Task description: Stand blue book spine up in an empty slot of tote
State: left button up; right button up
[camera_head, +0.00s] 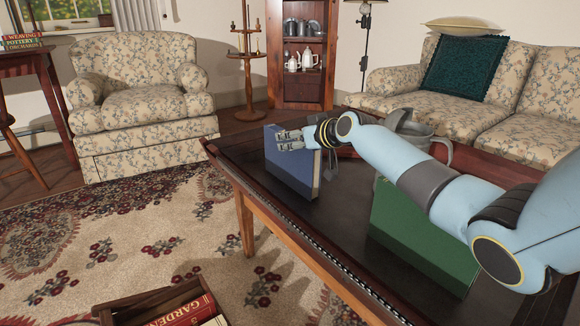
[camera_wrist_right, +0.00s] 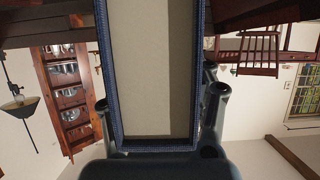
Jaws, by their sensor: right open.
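The blue book (camera_head: 287,168) stands upright on the dark table, its broad cover facing the armchair side. My right gripper (camera_head: 290,139) is open at its upper part, with fingers over the near cover. In the right wrist view the blue book (camera_wrist_right: 150,144) fills the middle, its pale page edges facing the camera and blue cover edges around them. Open fingers (camera_wrist_right: 158,105) show on either side of it; contact cannot be told. The wooden tote (camera_head: 148,298) is at the bottom left, partly cut off, with red-spined books in it. My left gripper is out of view.
A green book (camera_head: 420,235) stands on the table (camera_head: 345,215), partly behind my right arm. A grey metal can (camera_head: 432,142) is behind the arm. The armchair (camera_head: 140,95) and sofa (camera_head: 455,105) stand beyond. Patterned rug lies between tote and table.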

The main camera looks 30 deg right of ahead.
jog(key=shift+w, duration=0.1)
grip_shut()
dwell(0.3)
jog(key=shift+r, duration=0.1)
